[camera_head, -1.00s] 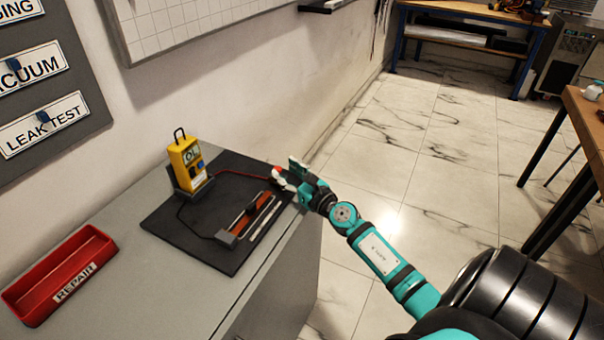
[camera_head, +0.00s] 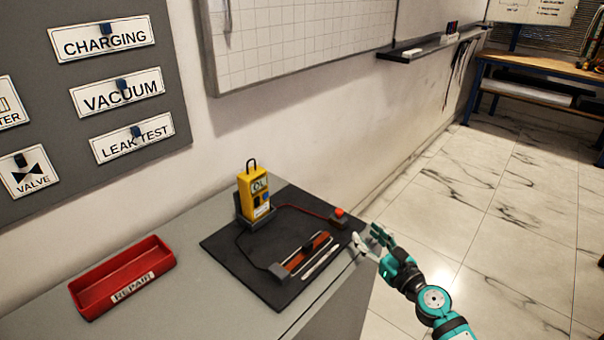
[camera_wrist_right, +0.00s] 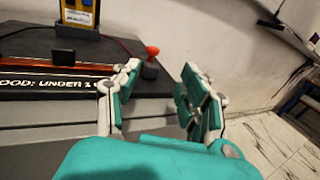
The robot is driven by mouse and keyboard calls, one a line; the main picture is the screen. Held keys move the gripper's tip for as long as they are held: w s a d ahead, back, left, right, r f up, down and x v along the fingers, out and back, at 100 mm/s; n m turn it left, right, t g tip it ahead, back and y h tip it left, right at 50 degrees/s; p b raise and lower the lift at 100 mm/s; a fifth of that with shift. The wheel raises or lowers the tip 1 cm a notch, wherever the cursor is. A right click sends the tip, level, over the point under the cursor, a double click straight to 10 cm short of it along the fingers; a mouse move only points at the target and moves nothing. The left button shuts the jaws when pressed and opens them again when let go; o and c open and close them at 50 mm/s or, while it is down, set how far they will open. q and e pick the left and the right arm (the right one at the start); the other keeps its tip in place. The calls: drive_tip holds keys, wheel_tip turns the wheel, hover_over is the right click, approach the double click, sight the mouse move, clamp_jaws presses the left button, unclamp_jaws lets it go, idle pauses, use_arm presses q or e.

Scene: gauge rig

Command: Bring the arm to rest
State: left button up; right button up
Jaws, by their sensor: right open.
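My right gripper (camera_head: 372,246) is open and empty at the right edge of the grey bench, just beside the black mat. Its two fingers also show apart in the right wrist view (camera_wrist_right: 158,95), with nothing between them. On the mat (camera_head: 228,243) stands a yellow gauge (camera_head: 254,192) in a dark holder. A red-knobbed probe block (camera_head: 338,217) sits at the mat's right corner, close to the gripper; the red knob also shows in the right wrist view (camera_wrist_right: 152,51). My left gripper does not show.
A red REPAIR bin (camera_head: 122,278) stands on the bench at left. A fixture with an orange-brown strip (camera_head: 307,252) lies on the mat. A wall board with labels (camera_head: 60,150) hangs behind. The tiled floor (camera_head: 480,230) at right is clear.

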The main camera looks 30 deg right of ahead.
drive_tip(key=s+a+f+m+g, duration=0.45)
drive_tip(key=s+a+m, duration=0.3)
drive_tip(key=m, duration=0.35)
drive_tip(key=s+a+f+m+g, duration=0.3)
drive_tip(key=s+a+m+g, duration=0.25)
drive_tip(key=s+m, duration=0.5)
drive_tip(key=s+a+f+m+g, duration=0.4)
drive_tip(key=s+a+m, duration=0.3)
drive_tip(key=m, duration=0.6)
wheel_tip(320, 180, down, 26)
drive_tip(key=s+g+p, duration=0.1)
drive_tip(key=s+g, duration=0.1)
drive_tip(key=s+d+f+g, duration=0.1)
drive_tip(key=s+d+f, duration=0.1)
drive_tip(key=s+f, duration=1.2)
drive_tip(key=shift+s+n+p, duration=0.4)
drive_tip(key=shift+s+n, duration=0.05)
drive_tip(key=shift+s, duration=0.25)
